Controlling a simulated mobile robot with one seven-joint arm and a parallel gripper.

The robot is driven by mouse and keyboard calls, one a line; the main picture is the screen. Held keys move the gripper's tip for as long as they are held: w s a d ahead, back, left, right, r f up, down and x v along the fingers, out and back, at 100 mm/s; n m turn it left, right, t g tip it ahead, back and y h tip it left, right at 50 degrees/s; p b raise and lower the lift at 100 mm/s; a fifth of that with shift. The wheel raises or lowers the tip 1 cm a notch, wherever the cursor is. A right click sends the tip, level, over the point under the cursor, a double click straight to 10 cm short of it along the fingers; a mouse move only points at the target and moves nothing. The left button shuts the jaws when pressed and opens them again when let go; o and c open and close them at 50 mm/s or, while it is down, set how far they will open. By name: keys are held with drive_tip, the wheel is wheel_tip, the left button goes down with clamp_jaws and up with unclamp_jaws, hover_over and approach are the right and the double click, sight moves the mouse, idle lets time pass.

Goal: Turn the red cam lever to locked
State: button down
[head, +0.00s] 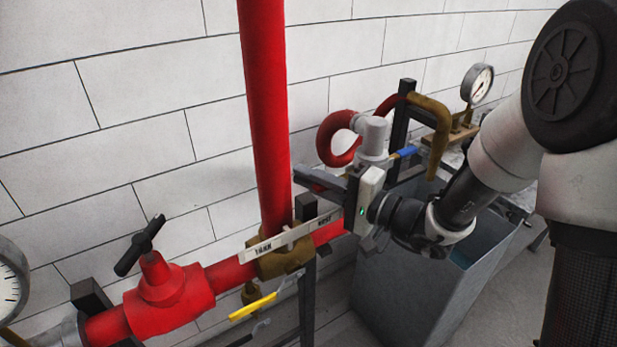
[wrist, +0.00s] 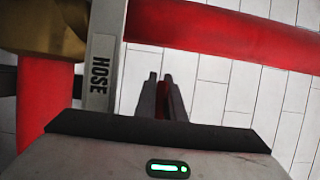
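My gripper (wrist: 161,78) shows in the wrist view with its two dark fingers close together. A narrow red piece, which looks like the red cam lever (wrist: 163,98), fills the gap between them. In the head view my gripper (head: 303,174) reaches left from its pale body, just above the red horizontal pipe. A strip of red shows along the fingers there. Most of the lever is hidden by the fingers and my gripper's body, so its angle is unclear. A white label plate (head: 290,236) reads HOSE at its right end, and the HOSE lettering (wrist: 101,62) shows in the wrist view.
A red standpipe (head: 264,110) rises left of my gripper from a brass fitting (head: 285,260). A yellow-handled valve (head: 253,306) hangs below it. A red valve with a black handle (head: 140,245) is at left. A grey tank (head: 400,290) stands below my wrist.

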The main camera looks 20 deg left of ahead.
drive_tip(key=shift+f, duration=0.1)
wheel_tip(320, 180, down, 2)
drive_tip(key=n+b, duration=0.1)
drive_tip(key=b, duration=0.2)
drive_tip(key=n+h+b, duration=0.1)
drive_tip(key=b, duration=0.2)
drive_tip(key=shift+f+b, duration=0.25)
drive_tip(key=shift+b, duration=0.15)
drive_tip(key=b, duration=0.1)
drive_tip(key=f+n+b, duration=0.1)
drive_tip(key=b, duration=0.1)
drive_tip(key=shift+w+d+h, duration=0.15)
drive_tip(key=shift+h, duration=0.15)
drive_tip(key=b, duration=0.2)
drive_tip(key=f+n+b, duration=0.1)
drive_tip(key=b, duration=0.1)
drive_tip(key=n+h+b, duration=0.1)
drive_tip(key=b, duration=0.1)
drive_tip(key=shift+w+d+f, duration=0.15)
drive_tip(key=shift+w+d, duration=0.1)
drive_tip(key=shift+w, duration=0.05)
drive_tip(key=shift+w+d+n+b, duration=0.15)
drive_tip(key=shift+n+b, duration=0.35)
drive_tip(key=shift+b, duration=0.35)
drive_tip(key=c, duration=1.8)
unclamp_jaws()
drive_tip(key=shift+c, duration=0.2)
drive_tip(key=shift+d, duration=0.1)
